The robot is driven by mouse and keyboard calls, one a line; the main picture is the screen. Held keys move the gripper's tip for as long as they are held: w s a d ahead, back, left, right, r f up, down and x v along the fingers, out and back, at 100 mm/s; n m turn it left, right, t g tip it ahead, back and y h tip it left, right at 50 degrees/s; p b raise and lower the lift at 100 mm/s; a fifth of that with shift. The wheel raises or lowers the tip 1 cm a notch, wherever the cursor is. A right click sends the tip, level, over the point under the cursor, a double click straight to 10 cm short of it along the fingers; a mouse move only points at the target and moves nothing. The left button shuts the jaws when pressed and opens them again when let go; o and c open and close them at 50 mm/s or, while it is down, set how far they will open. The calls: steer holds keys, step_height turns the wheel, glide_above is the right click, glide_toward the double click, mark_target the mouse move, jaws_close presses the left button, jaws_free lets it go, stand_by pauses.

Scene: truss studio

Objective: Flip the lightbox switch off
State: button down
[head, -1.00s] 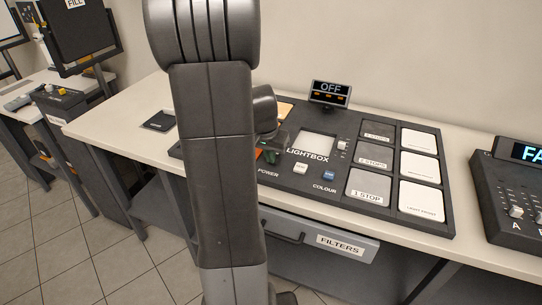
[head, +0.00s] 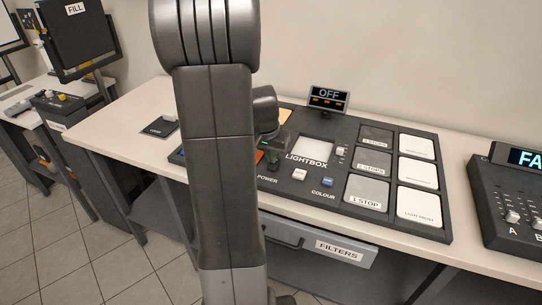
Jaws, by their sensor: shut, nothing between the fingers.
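The lightbox (head: 316,149) is a dark panel with a pale square window, lying on the long white table. Its small display (head: 329,98) reads OFF, with orange marks below. The POWER switch (head: 272,166) is a small dark part above the POWER label, with a bit of red beside it. My gripper (head: 276,146) is shut and empty, pointing down just above and behind the switch. My arm hides part of the gripper and the panel left of it. I cannot tell whether the gripper touches the switch, or which way the switch is tilted.
A white button (head: 299,174) and a blue COLOUR button (head: 328,181) sit right of the switch. Filter plates (head: 365,192) and white cards (head: 417,205) fill the right side. A FILTERS drawer (head: 333,251) is below. A fader console (head: 509,205) stands at the far right.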

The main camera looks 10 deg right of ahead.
steer(key=v, duration=0.1)
steer(key=p+v, duration=0.1)
steer(key=v, duration=0.1)
steer(key=w+p+v, duration=0.1)
steer(key=shift+s+d+r, duration=0.15)
steer(key=shift+d+r, duration=0.05)
steer(key=shift+r, duration=0.05)
steer(key=s+a+r, duration=0.2)
steer(key=s+r, duration=0.1)
steer(key=r, duration=0.5)
steer(key=shift+s+a+b, duration=0.25)
steer(key=shift+s+b, duration=0.05)
steer(key=shift+s, duration=0.1)
steer(key=shift+f, duration=0.15)
glide_above(272, 165)
steer(key=f, duration=0.8)
steer(key=shift+s+a+p, duration=0.2)
steer(key=shift+s+p, duration=0.05)
steer(key=shift+p, duration=0.15)
steer(key=shift+w+d+f+g+y, duration=0.25)
steer(key=shift+w+g+y, duration=0.1)
steer(key=shift+g+y, duration=0.15)
steer(key=r, duration=0.4)
steer(key=shift+s+a+r, duration=0.1)
steer(key=shift+s+a, duration=0.15)
steer(key=shift+s, duration=0.05)
